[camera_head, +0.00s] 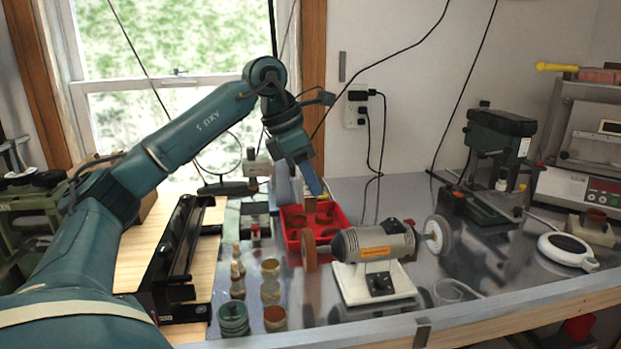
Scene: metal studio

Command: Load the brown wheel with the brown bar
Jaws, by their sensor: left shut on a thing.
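The bench grinder (372,243) stands on a white base in the middle of the metal bench. Its brown wheel (309,251) is on the left side and a white-grey wheel (437,234) is on the right. A red tray (343,236) behind the brown wheel holds several brown pieces. My left gripper (318,192) points down over the tray's back part, behind the grinder. It is shut on what seems to be the brown bar (325,207), small and partly hidden at the fingertips. The bar is apart from the brown wheel. My right gripper is not in view.
Several small jars (270,283) and bottles stand left of the grinder near the front. A black metal tool (178,250) lies farther left. A drill press (492,165) and a white round scale (567,250) stand right. Cords hang along the wall.

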